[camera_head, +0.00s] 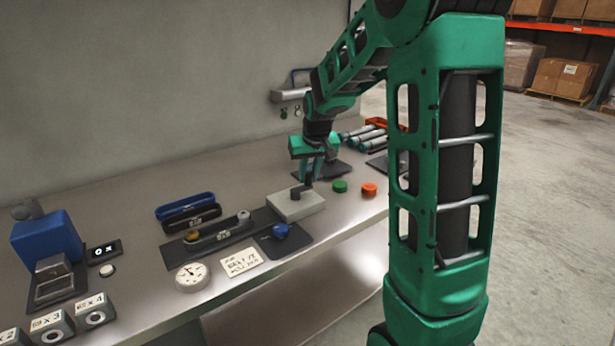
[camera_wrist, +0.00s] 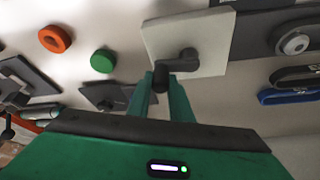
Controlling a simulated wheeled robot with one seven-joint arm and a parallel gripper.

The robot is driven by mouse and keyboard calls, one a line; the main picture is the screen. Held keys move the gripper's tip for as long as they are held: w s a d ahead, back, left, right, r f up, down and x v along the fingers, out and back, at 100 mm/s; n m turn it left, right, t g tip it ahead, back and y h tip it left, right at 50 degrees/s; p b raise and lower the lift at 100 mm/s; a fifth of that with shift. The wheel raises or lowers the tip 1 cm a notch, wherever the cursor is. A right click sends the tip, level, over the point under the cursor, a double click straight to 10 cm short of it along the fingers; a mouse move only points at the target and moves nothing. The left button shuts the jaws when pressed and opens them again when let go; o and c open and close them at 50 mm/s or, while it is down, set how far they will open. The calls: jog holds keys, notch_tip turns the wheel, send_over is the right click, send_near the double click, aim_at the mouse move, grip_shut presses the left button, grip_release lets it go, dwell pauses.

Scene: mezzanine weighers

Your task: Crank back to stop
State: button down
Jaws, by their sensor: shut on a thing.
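The crank is a dark handle (camera_wrist: 176,70) on a pale square block (camera_head: 297,206), which sits on the bench. In the wrist view the pale block (camera_wrist: 212,45) lies just beyond the fingertips. My gripper (camera_head: 308,181) reaches down to the crank from above and behind. In the wrist view my gripper (camera_wrist: 165,88) has its two green fingers shut around the knob end of the crank. The fingers hide part of the knob. No stop can be made out on the block.
A green knob (camera_head: 339,186) and an orange knob (camera_head: 369,190) stand right of the block. A blue knob (camera_head: 280,231) on a dark plate and a belt-and-pulley plate (camera_head: 205,244) lie left of it. A dial gauge (camera_head: 192,276) and a written card (camera_head: 242,262) are near the front edge.

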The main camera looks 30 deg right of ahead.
jog(key=n, duration=0.1)
jog(key=w+n+y, duration=0.1)
jog(key=n, duration=0.1)
jog(key=w+n+y, duration=0.1)
jog(key=n, duration=0.1)
jog(key=shift+w+a, duration=0.1)
jog(key=shift+a, duration=0.1)
jog(key=n, duration=0.2)
jog(key=w+a+n+y, duration=0.1)
jog(key=n, duration=0.1)
jog(key=n+y, duration=0.1)
jog(key=shift+w+a+n, duration=0.15)
jog(key=shift+w+n, duration=0.25)
jog(key=n, duration=0.1)
jog(key=a+n+g+y, duration=0.1)
jog(key=n, duration=0.1)
jog(key=w+n, duration=0.1)
jog(key=shift+a+g, duration=0.25)
jog(key=shift+g, duration=0.15)
jog(key=shift+a+r+n+g+y, duration=0.15)
jog(key=shift+a+n+g, duration=0.35)
jog(key=shift+n, duration=0.85)
jog(key=shift+a+n+g+y, duration=0.25)
jog(key=shift+a+n+g, duration=0.2)
jog(key=shift+n, duration=0.9)
jog(key=shift+a, duration=0.15)
jog(key=c, duration=1.6)
grip_release()
jog(key=shift+w, duration=0.1)
